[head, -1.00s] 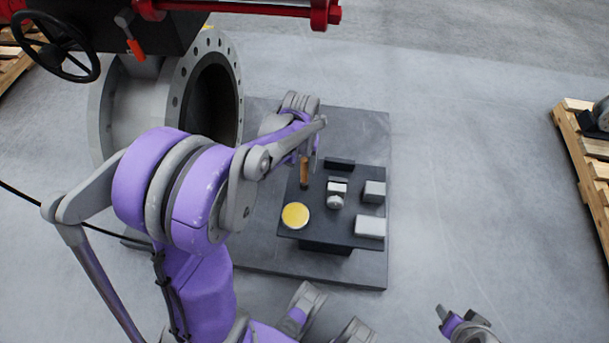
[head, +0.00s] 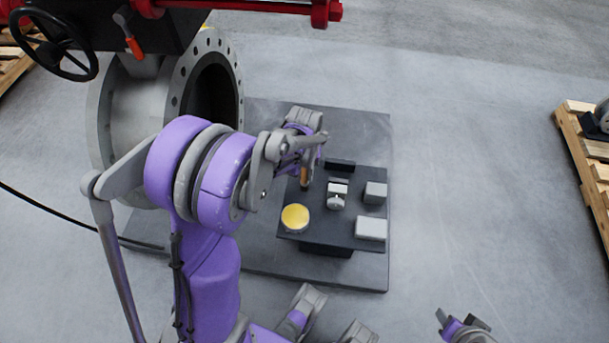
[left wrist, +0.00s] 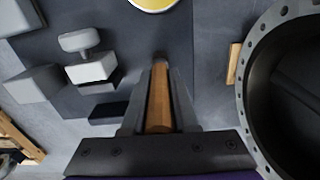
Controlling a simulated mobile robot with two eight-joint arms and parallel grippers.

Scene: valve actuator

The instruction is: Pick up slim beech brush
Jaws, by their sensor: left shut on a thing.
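The slim beech brush (head: 304,178) is a narrow brown wooden piece at the left back part of the small dark table. My left gripper (head: 309,166) reaches it from above and hides its upper part in the head view. In the left wrist view the brush (left wrist: 160,98) lies lengthwise between the two dark fingers, and the left gripper (left wrist: 160,82) is shut on it. I cannot tell whether its lower end touches the table. My right gripper (head: 459,318) is low at the right, away from the table, too small to read its jaws.
The dark table (head: 290,231) holds a round yellow-topped tin (head: 295,217), a grey-white fitting (head: 337,194), grey blocks (head: 375,193) (head: 370,228) and a dark block (head: 340,165). A large flanged valve (head: 180,95) stands at left. The right floor is open before a pallet (head: 583,150).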

